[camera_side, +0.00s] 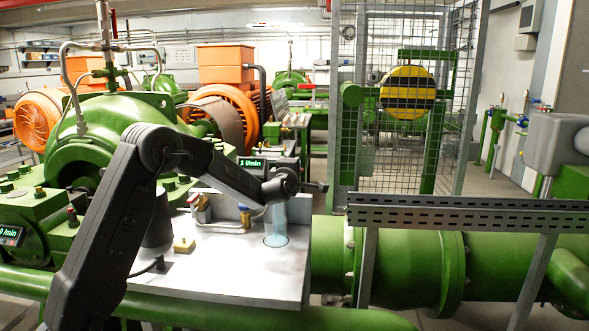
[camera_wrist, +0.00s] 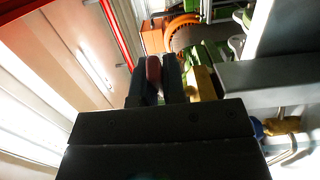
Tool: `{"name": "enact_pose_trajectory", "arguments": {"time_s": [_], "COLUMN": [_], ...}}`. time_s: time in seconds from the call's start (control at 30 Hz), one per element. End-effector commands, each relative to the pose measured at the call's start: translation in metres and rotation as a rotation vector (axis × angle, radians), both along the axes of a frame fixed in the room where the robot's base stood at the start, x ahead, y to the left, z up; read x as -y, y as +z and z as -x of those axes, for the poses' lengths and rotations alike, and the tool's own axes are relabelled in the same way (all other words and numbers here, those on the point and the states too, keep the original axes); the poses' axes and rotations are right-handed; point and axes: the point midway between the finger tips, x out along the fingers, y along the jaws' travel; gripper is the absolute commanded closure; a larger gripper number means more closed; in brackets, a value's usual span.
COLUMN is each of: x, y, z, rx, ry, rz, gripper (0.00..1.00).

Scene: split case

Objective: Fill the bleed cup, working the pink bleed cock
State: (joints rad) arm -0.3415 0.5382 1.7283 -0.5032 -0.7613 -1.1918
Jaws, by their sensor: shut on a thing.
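My gripper (camera_wrist: 154,75) is shut on a dark pink piece (camera_wrist: 153,68), which looks like the handle of the pink bleed cock; only its end shows between the two black fingers. In the side view my gripper (camera_side: 318,187) is at the end of the arm, above and right of the cup, and what it holds cannot be made out. The bleed cup (camera_side: 275,225) is a clear, pale bluish cylinder standing upright on the grey metal plate (camera_side: 225,275). How full it is cannot be told.
Brass pipework (camera_side: 203,212) and a blue-handled fitting (camera_side: 243,210) stand left of the cup. A blue knob (camera_wrist: 257,128) shows in the wrist view. A yellow block (camera_side: 184,245) lies on the plate. A mesh cage (camera_side: 405,100) and slotted rail (camera_side: 460,213) stand right.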

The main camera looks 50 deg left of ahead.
Motion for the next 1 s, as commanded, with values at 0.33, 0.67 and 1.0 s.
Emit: {"name": "enact_pose_trajectory", "arguments": {"time_s": [0.33, 0.67, 1.0], "x": [0.0002, 0.0002, 0.0087], "y": [0.001, 0.0004, 0.0009], "z": [0.0001, 0.0002, 0.0101], "rx": [0.002, 0.001, 0.0], "ry": [-0.007, -0.006, -0.007], "rz": [0.0, -0.001, 0.0], "gripper": [0.89, 0.64, 0.64]}}
